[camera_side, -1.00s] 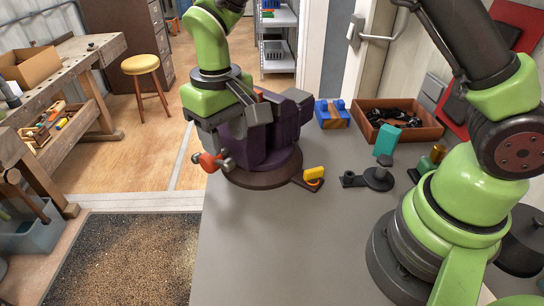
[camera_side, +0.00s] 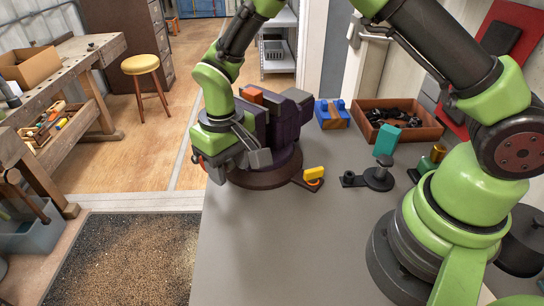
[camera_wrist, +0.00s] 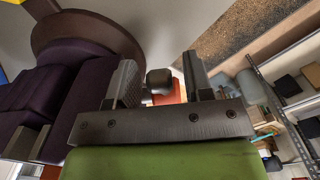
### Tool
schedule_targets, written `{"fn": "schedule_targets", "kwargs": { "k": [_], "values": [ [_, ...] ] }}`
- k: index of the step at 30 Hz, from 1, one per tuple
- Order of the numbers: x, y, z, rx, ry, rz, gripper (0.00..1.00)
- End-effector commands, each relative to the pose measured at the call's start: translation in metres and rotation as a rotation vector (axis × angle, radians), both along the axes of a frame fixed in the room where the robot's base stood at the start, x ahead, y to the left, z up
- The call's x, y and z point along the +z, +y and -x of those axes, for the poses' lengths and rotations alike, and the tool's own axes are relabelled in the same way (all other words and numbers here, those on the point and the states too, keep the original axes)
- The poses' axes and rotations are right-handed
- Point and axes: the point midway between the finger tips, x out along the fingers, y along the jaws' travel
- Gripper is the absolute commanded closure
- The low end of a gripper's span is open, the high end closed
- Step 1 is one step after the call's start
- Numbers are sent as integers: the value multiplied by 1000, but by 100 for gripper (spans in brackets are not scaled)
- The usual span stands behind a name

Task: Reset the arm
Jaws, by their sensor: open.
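A dark knob (camera_wrist: 158,79) and an orange-red part (camera_wrist: 169,97) of the vise's handle end show in that gap. I cannot tell whether the fingers touch them. The purple vise body also fills the left of the wrist view (camera_wrist: 62,97). In the side view the handle end is mostly hidden behind my gripper.
The vise's round dark base (camera_side: 264,178) stands on the grey bench (camera_side: 300,240). A yellow-and-orange piece (camera_side: 314,175), a dark clamp-like part (camera_side: 378,176), a teal block (camera_side: 386,140), a blue block (camera_side: 332,114) and a brown tray (camera_side: 437,135) are to the right. The front bench is clear.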

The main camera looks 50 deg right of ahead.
Motion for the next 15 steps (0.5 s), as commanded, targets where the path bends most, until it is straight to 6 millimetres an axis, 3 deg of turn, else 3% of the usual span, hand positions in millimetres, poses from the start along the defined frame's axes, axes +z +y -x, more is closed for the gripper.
{"fn": "schedule_targets", "kwargs": {
  "k": [2, 8, 15],
  "values": [
    [0, 0, 0, 0, 0, 0, 53],
    [0, 0, 0, 0, 0, 0, 95],
    [0, 0, 0, 0, 0, 0, 95]
  ]
}}
